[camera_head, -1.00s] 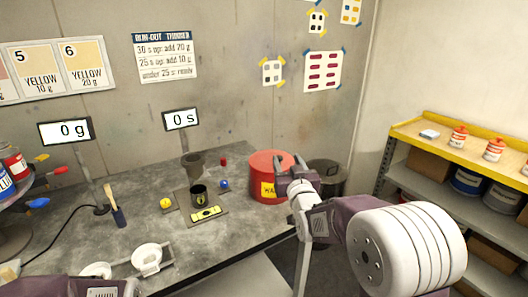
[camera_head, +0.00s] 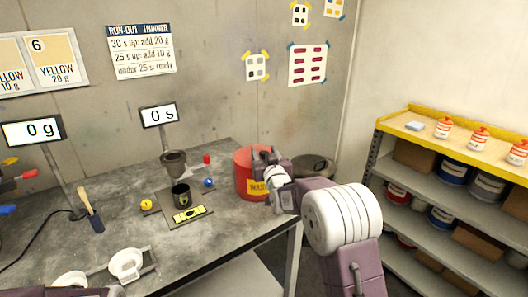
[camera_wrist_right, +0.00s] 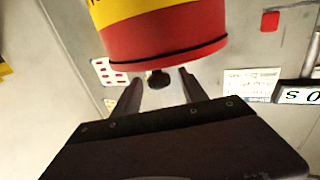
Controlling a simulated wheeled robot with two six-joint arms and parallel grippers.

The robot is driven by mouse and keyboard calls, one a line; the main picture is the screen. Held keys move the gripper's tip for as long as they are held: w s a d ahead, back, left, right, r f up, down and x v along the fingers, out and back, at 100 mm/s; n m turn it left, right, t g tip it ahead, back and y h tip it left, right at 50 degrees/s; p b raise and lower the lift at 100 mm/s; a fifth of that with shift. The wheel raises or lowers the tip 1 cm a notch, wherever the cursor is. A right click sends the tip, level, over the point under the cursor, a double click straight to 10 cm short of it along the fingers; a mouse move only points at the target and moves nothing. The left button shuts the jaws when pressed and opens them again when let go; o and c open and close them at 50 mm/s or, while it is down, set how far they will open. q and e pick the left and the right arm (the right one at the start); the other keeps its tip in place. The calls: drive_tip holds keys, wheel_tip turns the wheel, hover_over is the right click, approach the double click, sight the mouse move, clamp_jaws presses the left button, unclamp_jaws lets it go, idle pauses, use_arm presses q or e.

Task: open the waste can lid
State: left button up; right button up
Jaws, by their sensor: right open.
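The waste can (camera_head: 245,183) is red with a yellow label and stands upright at the bench's right end. Its top appears closed. In the right wrist view, which is upside down, the red can (camera_wrist_right: 165,50) fills the top of the picture. A small dark knob (camera_wrist_right: 159,78) shows just past the can's rim, between the fingers. My right gripper (camera_head: 266,158) is at the can's upper right side and hides part of it. In the wrist view, its fingers (camera_wrist_right: 158,88) are apart, with nothing clamped between them.
A dark round bin (camera_head: 318,165) stands behind my right arm. On the bench (camera_head: 130,205) are a dark cup (camera_head: 181,195), a grey cup (camera_head: 174,163) and a brush (camera_head: 91,210). A shelf with a yellow edge (camera_head: 450,137) stands at right.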

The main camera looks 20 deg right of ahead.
drive_tip(key=shift+w, duration=0.3)
drive_tip(key=shift+s, duration=0.1)
drive_tip(key=shift+c, duration=0.9)
clamp_jaws()
